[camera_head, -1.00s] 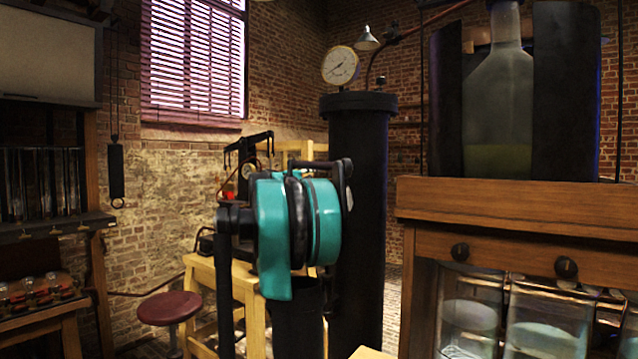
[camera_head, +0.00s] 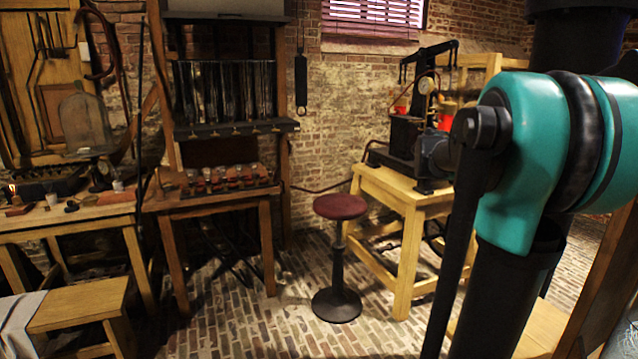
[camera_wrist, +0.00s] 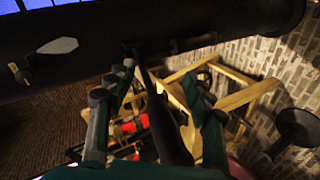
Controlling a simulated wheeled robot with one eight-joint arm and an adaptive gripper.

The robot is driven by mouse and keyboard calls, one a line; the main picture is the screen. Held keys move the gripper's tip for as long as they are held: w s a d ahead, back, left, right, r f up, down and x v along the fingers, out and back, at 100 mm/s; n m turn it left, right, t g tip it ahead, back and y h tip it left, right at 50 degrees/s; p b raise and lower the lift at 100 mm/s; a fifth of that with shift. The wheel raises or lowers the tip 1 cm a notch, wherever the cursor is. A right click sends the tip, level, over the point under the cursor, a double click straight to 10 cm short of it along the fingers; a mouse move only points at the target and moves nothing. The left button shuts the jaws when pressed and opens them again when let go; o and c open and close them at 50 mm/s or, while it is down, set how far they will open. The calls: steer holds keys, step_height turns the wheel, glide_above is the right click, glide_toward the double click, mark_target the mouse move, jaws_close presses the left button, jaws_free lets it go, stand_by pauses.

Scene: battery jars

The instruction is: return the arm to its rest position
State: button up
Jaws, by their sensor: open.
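My arm's teal and black joint fills the right side of the head view, with a dark link running down from it. My gripper (camera_wrist: 160,88) shows in the wrist view, its teal fingers with grey tips spread apart. I see nothing held between the fingers. A dark rod-like shape runs through the gap, and I cannot tell how far off it is. The gripper itself cannot be made out in the head view.
A large black cylinder (camera_wrist: 200,28) spans the top of the wrist view. A round red stool (camera_head: 340,207) stands beside a yellow wooden table (camera_head: 405,195) bearing a dark machine. A workbench (camera_head: 75,222) and rack (camera_head: 237,128) line the left. Brick floor lies open around the stool.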

steer(key=s+a+f+y, duration=0.5)
steer(key=s+a+f, duration=0.8)
steer(key=f, duration=0.3)
steer(key=s+a+f+m+g+y, duration=0.1)
steer(key=s+a+f+y, duration=0.5)
steer(key=s+a+f, duration=0.7)
step_height(320, 180, down, 4)
steer(key=a, duration=0.2)
steer(key=shift+s+a+m+y, duration=0.3)
steer(key=shift+s, duration=0.1)
